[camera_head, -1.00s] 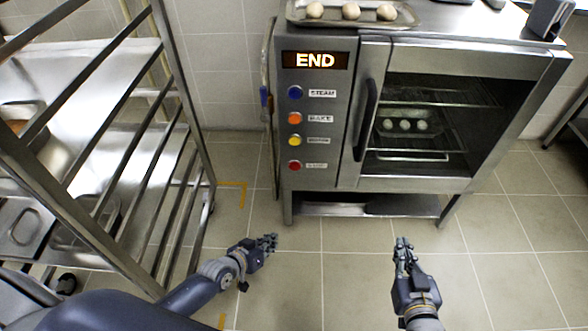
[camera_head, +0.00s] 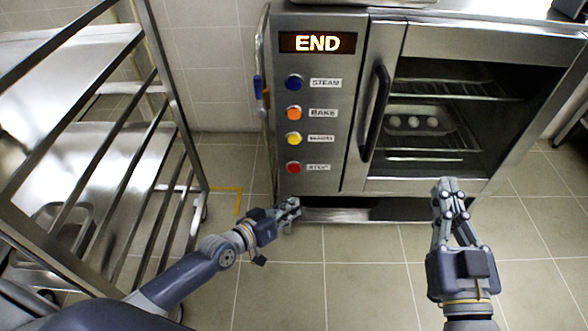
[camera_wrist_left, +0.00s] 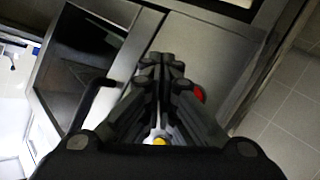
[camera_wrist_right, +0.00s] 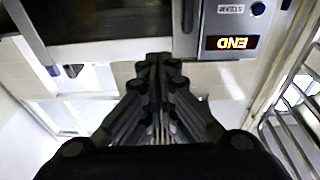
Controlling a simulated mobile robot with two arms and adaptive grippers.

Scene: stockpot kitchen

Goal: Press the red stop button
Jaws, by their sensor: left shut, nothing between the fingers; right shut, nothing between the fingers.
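The red stop button (camera_head: 293,168) is the lowest of the round buttons on the oven's (camera_head: 370,30) left panel, with a STOP label beside it. My left gripper (camera_head: 290,208) is shut and empty, below the button in the head view and apart from it as far as I can tell. In the left wrist view the red button (camera_wrist_left: 199,93) shows just right of the left gripper's fingers (camera_wrist_left: 162,65), partly hidden by them. My right gripper (camera_head: 447,184) is shut and empty, in front of the oven's lower right part; it also shows in the right wrist view (camera_wrist_right: 158,60).
Above the stop button are a yellow (camera_head: 293,139), an orange (camera_head: 293,112) and a blue button (camera_head: 294,82). The display (camera_head: 317,42) reads END. The oven door is closed, with a black handle (camera_head: 376,113). A metal rack (camera_head: 170,75) stands at left. Floor between is clear.

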